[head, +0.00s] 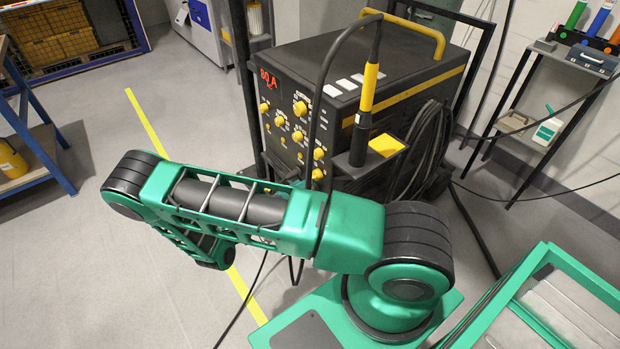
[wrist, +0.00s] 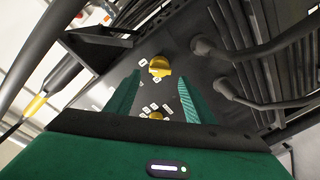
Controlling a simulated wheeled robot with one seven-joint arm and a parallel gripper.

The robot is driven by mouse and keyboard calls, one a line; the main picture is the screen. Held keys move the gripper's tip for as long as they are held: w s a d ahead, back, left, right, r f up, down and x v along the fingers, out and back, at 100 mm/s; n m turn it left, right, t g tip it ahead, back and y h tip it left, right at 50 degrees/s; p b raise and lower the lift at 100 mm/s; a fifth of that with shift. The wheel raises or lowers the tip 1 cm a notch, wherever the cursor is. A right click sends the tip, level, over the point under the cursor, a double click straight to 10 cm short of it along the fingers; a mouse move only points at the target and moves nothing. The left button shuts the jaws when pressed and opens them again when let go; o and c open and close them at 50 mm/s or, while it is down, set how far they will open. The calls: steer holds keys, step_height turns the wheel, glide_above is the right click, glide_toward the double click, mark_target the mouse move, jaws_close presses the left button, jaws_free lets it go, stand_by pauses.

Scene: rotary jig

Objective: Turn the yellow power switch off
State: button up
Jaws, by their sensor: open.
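A black machine (head: 340,70) with a red "80 A" display carries several yellow knobs (head: 300,108) on its front panel. I cannot tell from the head view which one is the power switch. In the wrist view, a larger yellow rotary knob (wrist: 159,66) shows just beyond my fingertips, with small white labels around it. A second yellow knob (wrist: 157,116) shows lower, between the fingers and close to the palm. My gripper (wrist: 159,82) is open, its two green fingers apart and nothing held between them. In the head view my arm hides the gripper.
Black cables with thick plugs (wrist: 205,49) run close on the right of my fingers in the wrist view. A yellow-handled torch (head: 369,88) stands at the machine's front corner, its cable looping past the panel. A shelf (head: 540,100) stands right; open floor lies left.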

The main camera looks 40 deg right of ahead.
mark_target(316, 175)
steer(key=shift+w+d, duration=0.15)
steer(key=shift+d, duration=1.25)
steer(key=shift+w+d, duration=0.15)
steer(key=shift+d, duration=1.2)
